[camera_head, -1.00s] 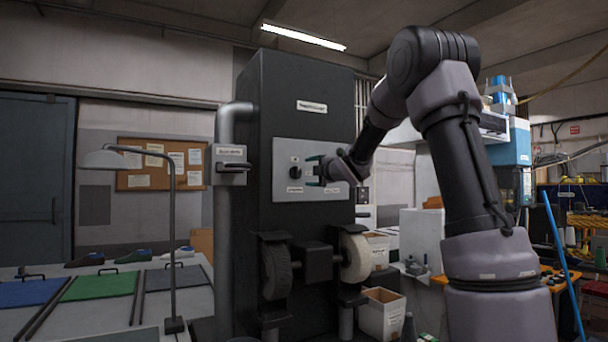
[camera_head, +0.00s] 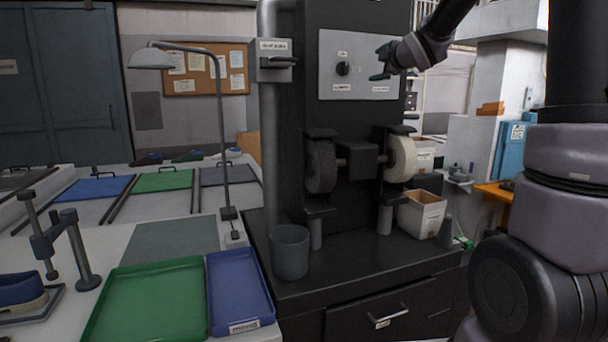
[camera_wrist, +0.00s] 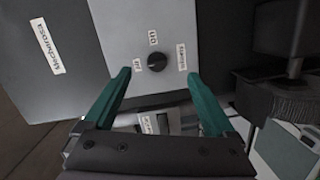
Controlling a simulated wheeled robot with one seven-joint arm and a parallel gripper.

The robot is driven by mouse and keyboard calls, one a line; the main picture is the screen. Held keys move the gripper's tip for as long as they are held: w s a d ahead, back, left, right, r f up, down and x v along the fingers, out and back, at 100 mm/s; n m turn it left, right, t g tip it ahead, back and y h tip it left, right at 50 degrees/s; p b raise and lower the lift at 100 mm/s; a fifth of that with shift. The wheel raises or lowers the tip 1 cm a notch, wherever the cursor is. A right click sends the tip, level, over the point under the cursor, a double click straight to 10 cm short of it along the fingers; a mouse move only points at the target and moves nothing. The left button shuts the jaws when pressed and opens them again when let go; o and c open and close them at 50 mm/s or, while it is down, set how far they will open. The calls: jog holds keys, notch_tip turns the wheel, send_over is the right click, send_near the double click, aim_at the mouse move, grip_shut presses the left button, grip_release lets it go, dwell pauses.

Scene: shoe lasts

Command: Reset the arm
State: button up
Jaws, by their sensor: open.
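My gripper (camera_head: 381,64) is in front of the light grey control panel (camera_head: 331,52), to the right of its black knob (camera_head: 343,68). In the wrist view my gripper (camera_wrist: 158,76) is open, with two teal fingers spread apart and nothing between them. The knob (camera_wrist: 155,62) shows between and beyond the fingertips, and they look clear of it. My arm comes in from the right side of the head view. Part of it is cut off by the picture's edge.
The dark machine (camera_head: 365,215) carries two wheels, a grey cup (camera_head: 290,252) and a white box (camera_head: 422,214). A lamp (camera_head: 220,130) stands to its left. The left table holds a green tray (camera_head: 150,300) and a blue tray (camera_head: 238,290).

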jog(key=s+d+f+m+g+h, duration=0.1)
jog(key=s+d+m+g+h, duration=0.2)
jog(key=s+m, duration=0.6)
jog(key=s+a+f+m+g, duration=0.1)
jog(key=s+f+m, duration=0.3)
jog(key=s, duration=0.6)
jog(key=s+a+f+m+g+y, duration=0.1)
jog(key=s+f+m+g, duration=0.2)
jog(key=s, duration=0.7)
jog(key=s+a+f+m+g+y, duration=0.1)
jog(key=s+f+m+g, duration=0.1)
jog(key=s+f+m, duration=0.3)
jog(key=s+f, duration=0.1)
jog(key=s, duration=0.3)
jog(key=shift+s+a+f+m+g, duration=0.25)
jog(key=shift+s+a+m+g, duration=0.05)
jog(key=shift+s+a+g, duration=0.1)
